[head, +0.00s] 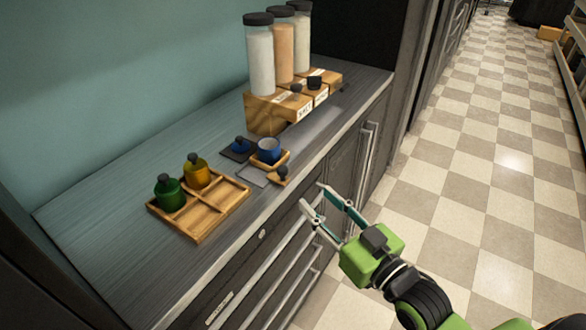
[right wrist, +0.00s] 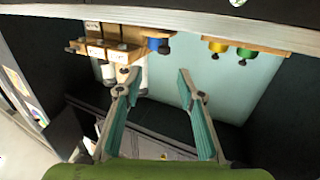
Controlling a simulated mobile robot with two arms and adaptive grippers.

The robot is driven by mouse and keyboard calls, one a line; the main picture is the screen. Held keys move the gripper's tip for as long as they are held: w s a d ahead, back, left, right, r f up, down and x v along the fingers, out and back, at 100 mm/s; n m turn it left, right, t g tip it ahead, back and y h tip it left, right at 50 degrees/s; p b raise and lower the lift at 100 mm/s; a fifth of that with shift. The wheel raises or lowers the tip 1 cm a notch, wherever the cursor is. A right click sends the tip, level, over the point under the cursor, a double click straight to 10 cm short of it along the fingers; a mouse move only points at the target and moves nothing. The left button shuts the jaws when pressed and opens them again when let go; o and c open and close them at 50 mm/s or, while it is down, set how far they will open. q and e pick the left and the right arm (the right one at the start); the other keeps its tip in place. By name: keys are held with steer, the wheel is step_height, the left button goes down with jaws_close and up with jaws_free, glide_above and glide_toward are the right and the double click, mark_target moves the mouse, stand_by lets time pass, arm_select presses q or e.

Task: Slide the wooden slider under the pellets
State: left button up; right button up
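Three tall clear jars (head: 275,48) with black lids hold white and peach contents, perhaps the pellets. They stand in a labelled wooden block (head: 266,112) at the back of the counter, with small black knobs (head: 314,83) on its front. A small wooden piece with a dark knob (head: 279,175), which may be the slider, lies near the counter's front edge, with a blue cup (head: 269,150) on its wooden base. My right gripper (head: 311,194) is open and empty, off the counter's front edge near that knob. It also shows open in the right wrist view (right wrist: 155,84). My left gripper is out of view.
A divided wooden tray (head: 201,229) holds a green bottle (head: 169,192) and a yellow bottle (head: 196,172). A small blue item (head: 240,146) sits on a dark square behind the cup. Drawer handles (head: 370,160) line the cabinet front. The checkered floor (head: 470,150) is open.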

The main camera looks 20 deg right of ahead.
mark_target(286, 171)
steer(key=x, duration=0.4)
steer(key=p+x, duration=0.1)
steer(key=x, duration=0.3)
steer(key=p+x, duration=0.1)
steer(key=x, duration=0.3)
steer(key=shift+s+a+r, duration=0.1)
steer(key=shift+a+r, duration=0.1)
steer(key=shift+a, duration=0.2)
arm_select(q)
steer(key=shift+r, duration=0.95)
arm_select(e)
steer(key=shift+x, duration=0.8)
steer(key=shift+f, duration=0.1)
steer(key=shift+c, duration=0.2)
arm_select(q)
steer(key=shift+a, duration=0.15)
arm_select(e)
jaws_close()
